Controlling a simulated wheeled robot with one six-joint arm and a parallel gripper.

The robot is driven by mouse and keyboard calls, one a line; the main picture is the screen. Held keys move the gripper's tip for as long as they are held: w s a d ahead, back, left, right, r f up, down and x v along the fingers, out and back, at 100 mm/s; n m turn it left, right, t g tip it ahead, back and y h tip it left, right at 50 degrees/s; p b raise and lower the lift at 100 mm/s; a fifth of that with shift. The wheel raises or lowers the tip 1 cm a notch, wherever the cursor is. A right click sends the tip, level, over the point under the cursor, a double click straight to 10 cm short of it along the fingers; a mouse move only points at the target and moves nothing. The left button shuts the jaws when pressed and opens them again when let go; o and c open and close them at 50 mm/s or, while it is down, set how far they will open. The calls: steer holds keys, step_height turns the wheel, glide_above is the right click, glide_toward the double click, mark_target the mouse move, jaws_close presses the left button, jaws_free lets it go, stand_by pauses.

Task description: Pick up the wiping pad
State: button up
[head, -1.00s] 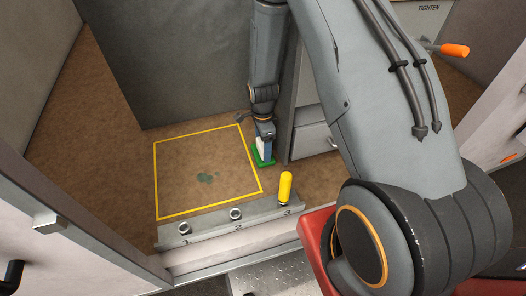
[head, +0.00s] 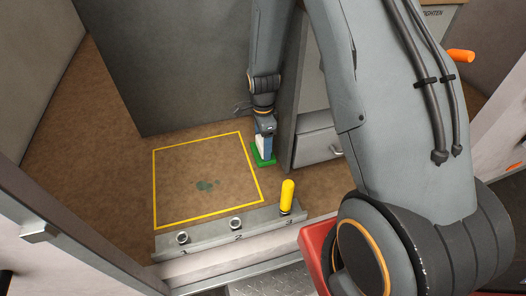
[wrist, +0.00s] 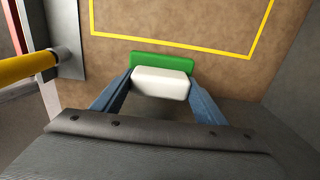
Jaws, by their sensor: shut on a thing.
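The wiping pad (head: 257,160) has a flat green base and a white block on top. It is just right of the yellow-outlined square (head: 211,219) on the brown surface. My gripper (head: 265,146) points down over it, with its blue fingers closed on the white block. In the wrist view the white block (wrist: 160,83) sits between the two fingertips, and the green base (wrist: 163,61) shows beyond it. I cannot tell whether the base touches the surface. A dark greenish stain (head: 207,184) lies inside the square.
A grey rail (head: 209,236) with numbered sockets runs along the front edge. A yellow peg (head: 287,196) stands upright at its right end, close to my gripper. A grey drawer unit (head: 318,141) stands just right of the pad, and a dark panel (head: 190,75) behind.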

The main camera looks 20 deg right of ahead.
steer(key=shift+r, duration=0.75)
steer(key=a+b, duration=0.4)
steer(key=a, duration=1.5)
steer(key=shift+a+b, duration=0.3)
steer(key=shift+a, duration=0.05)
